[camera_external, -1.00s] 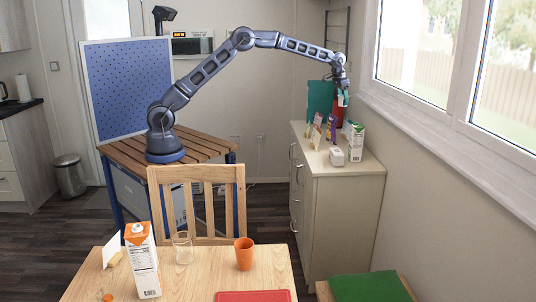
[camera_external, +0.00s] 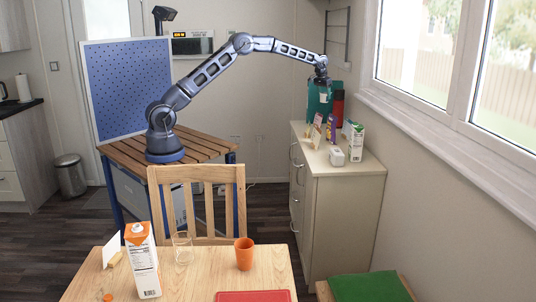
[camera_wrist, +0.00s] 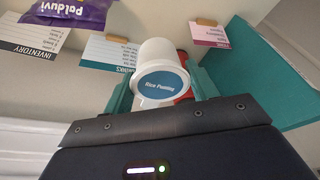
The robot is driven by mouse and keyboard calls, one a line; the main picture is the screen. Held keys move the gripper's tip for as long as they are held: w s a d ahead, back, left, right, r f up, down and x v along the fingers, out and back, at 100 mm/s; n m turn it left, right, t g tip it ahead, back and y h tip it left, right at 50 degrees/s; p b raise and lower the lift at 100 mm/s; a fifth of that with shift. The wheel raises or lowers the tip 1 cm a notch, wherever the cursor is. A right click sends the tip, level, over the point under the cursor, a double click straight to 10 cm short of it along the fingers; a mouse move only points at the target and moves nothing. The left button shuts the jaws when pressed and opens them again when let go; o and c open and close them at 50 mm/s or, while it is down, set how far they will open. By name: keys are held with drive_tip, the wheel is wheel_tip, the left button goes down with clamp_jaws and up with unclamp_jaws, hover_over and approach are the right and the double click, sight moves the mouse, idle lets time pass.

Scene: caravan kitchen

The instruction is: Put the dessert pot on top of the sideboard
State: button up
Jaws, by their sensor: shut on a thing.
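The dessert pot (camera_wrist: 160,82) is a white tub with a blue "Rice Pudding" label on its lid, seen in the wrist view. My gripper (camera_wrist: 163,95) is shut on it, with one teal finger on each side. In the external view my gripper (camera_external: 325,88) is above the far end of the sideboard (camera_external: 340,215), in front of a teal upright thing. The pot cannot be made out there. I cannot tell whether the pot touches the surface below.
The sideboard top holds a teal upright thing (camera_external: 315,105), a red container (camera_external: 338,108), a carton (camera_external: 355,141), a small white box (camera_external: 337,156) and a purple packet (camera_wrist: 72,10). Small cards (camera_wrist: 108,52) stand there too. The sideboard's near end is clear.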

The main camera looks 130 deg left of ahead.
wheel_tip(320, 180, down, 21)
drive_tip(key=shift+r, duration=0.2)
idle(0.5)
drive_tip(key=shift+f, duration=0.15)
drive_tip(key=o, duration=0.7)
drive_tip(key=v, duration=1.2)
drive_tip(key=shift+w+r, duration=0.15)
drive_tip(key=shift+r, duration=0.1)
